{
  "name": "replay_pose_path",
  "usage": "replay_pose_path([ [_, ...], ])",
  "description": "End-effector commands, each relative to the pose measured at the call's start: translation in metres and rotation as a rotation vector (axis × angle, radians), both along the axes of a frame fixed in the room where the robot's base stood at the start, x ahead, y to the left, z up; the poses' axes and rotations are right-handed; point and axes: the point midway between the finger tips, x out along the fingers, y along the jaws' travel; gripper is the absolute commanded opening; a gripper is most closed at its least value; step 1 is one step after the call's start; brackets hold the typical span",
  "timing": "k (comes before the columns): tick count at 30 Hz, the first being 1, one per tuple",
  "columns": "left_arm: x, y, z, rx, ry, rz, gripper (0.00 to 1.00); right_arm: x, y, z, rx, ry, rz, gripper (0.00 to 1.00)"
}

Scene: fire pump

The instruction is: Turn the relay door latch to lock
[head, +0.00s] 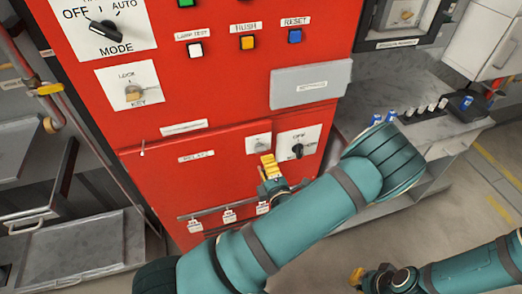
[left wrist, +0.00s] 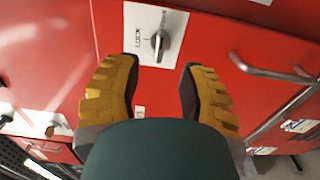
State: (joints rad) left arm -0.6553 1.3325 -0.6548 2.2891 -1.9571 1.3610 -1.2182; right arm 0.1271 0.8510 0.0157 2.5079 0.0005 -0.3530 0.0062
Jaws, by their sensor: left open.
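The relay door latch (head: 258,143) is a small knob on a pale plate at the upper right of the red relay door (head: 205,175). In the left wrist view the latch knob (left wrist: 159,45) is dark and metallic, on a plate with a LOCK label to its left. The knob's grip lies roughly up and down in that view. My left gripper (head: 268,168) is just below the latch in the head view. Its yellow fingers (left wrist: 158,90) are open and empty, with the knob beyond and between the tips, apart from them. My right gripper (head: 357,276) is low at the right, partly hidden.
A dark rotary switch (head: 298,150) sits right of the latch. A metal rail (head: 225,208) with hanging tags runs along the lower door. Above are a grey plate (head: 311,84), a key switch (head: 133,93) and push buttons. A grey counter (head: 415,122) stands right.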

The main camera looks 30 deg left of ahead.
Motion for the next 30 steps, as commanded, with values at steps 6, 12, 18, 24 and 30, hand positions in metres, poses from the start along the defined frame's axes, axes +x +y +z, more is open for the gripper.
replay_pose_path([
  [6,0.026,0.032,-0.001,-0.001,-0.001,0.004,0.4,-0.002,0.0,-0.005,0.0,0.003,0.002,0.0],
  [12,0.041,0.049,-0.001,-0.001,0.0,0.002,0.4,-0.002,0.0,-0.007,0.002,0.006,0.004,0.0],
  [18,0.045,0.054,0.0,0.0,0.001,0.001,0.4,-0.003,0.0,-0.008,0.002,0.007,0.005,0.0],
  [24,0.045,0.054,0.0,-0.002,0.001,0.001,0.4,-0.003,0.0,-0.008,0.002,0.007,0.005,0.0],
  [30,0.045,0.054,0.0,-0.002,0.001,0.001,0.0,-0.003,0.0,-0.008,0.002,0.007,0.005,0.0],
])
